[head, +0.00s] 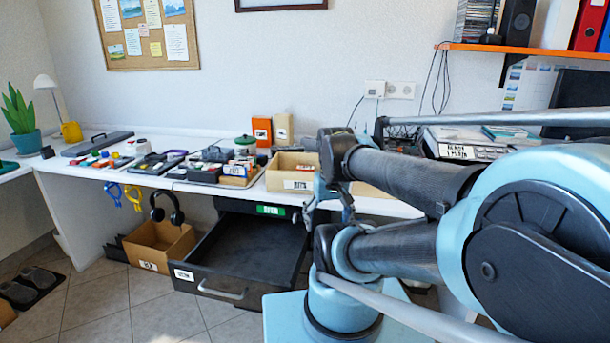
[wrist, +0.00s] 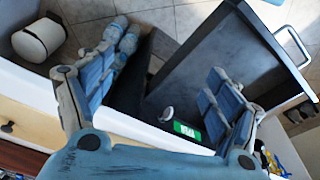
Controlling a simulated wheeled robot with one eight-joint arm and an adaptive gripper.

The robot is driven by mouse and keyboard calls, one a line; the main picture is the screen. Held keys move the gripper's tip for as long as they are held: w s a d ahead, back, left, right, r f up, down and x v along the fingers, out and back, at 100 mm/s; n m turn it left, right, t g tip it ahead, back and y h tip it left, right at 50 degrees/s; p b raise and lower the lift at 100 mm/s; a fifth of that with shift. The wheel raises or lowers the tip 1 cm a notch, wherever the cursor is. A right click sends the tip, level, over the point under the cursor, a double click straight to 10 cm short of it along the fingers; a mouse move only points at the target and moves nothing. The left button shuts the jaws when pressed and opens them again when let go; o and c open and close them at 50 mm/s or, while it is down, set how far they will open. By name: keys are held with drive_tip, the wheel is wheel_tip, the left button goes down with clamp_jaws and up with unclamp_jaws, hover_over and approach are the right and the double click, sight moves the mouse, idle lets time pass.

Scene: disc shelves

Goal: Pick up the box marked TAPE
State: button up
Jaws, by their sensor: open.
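I cannot make out the word TAPE on any label. In the head view an open cardboard box (head: 282,182) with a small white label stands on the table just left of my gripper. An orange box (head: 262,131) and a beige box (head: 283,129) stand upright behind it. Another open cardboard box (head: 160,238) with a label is on the floor. My gripper (head: 329,212) is by the table's front edge, partly hidden among my arm links. In the wrist view my gripper (wrist: 160,62) is open and nothing shows held between its fingers.
A dark drawer (head: 240,292) is pulled out below the table, near a green label (head: 270,210). Headphones (head: 167,207) hang from the table's edge. Small items crowd the table's left part. An orange shelf (head: 530,49) is at upper right. A white cylinder (wrist: 38,40) shows in the wrist view.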

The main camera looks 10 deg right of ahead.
drive_tip(key=w+r+m+g, duration=0.1)
drive_tip(key=w+r, duration=0.7)
drive_tip(key=w, duration=0.5)
drive_tip(key=w+r+m+g, duration=0.1)
drive_tip(key=w+r, duration=0.7)
drive_tip(key=w, duration=0.6)
drive_tip(key=m, duration=0.1)
hover_over(306, 167)
wheel_tip(306, 167, down, 11)
drive_tip(key=shift+a+f, duration=0.1)
drive_tip(key=shift+f, duration=0.1)
drive_tip(key=shift+s+f, duration=0.1)
drive_tip(key=shift+f, duration=2.7)
drive_tip(key=c, duration=1.1)
